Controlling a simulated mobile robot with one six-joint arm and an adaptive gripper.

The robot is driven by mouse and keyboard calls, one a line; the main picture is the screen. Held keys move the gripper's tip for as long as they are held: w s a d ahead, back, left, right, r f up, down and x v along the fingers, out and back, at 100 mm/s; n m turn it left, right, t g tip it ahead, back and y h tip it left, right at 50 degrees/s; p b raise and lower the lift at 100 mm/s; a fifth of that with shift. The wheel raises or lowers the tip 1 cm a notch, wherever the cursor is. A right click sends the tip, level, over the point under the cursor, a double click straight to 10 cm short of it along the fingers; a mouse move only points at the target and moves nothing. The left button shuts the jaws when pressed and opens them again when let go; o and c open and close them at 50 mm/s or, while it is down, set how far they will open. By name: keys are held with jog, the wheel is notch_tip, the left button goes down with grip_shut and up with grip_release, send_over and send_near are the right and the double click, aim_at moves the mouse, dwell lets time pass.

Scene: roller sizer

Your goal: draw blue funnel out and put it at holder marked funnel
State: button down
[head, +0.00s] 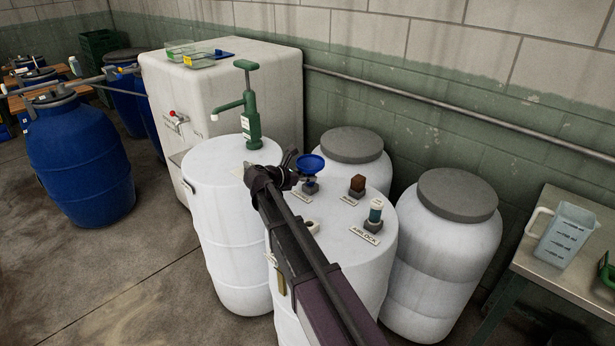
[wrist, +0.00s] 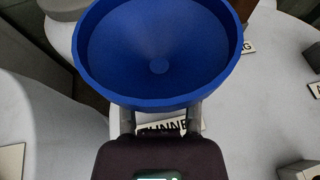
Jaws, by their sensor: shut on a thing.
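The blue funnel (head: 310,160) is upright, wide mouth up, over a small grey holder (head: 311,187) on the white drum's lid (head: 335,240). It also fills the top of the wrist view (wrist: 158,50). My gripper (head: 293,160) is shut on the funnel below its rim, reaching in from the left in the head view. In the wrist view the two fingers (wrist: 160,117) go under the bowl. A label reading FUNNEL (wrist: 168,127) lies just below the bowl. The bowl and fingers hide the stem, so I cannot tell whether it sits in the holder.
A brown bung (head: 357,183) and an airlock piece (head: 375,212) stand in labelled holders on the same lid. A green pump (head: 249,115) rises from the left white drum. A grey-lidded drum (head: 456,195) stands to the right. A measuring jug (head: 566,235) is on a side table.

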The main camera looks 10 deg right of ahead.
jog(key=shift+f+b, duration=0.45)
jog(key=shift+f, duration=0.05)
jog(key=shift+c, duration=1.3)
grip_release()
jog(key=shift+s+r, duration=0.1)
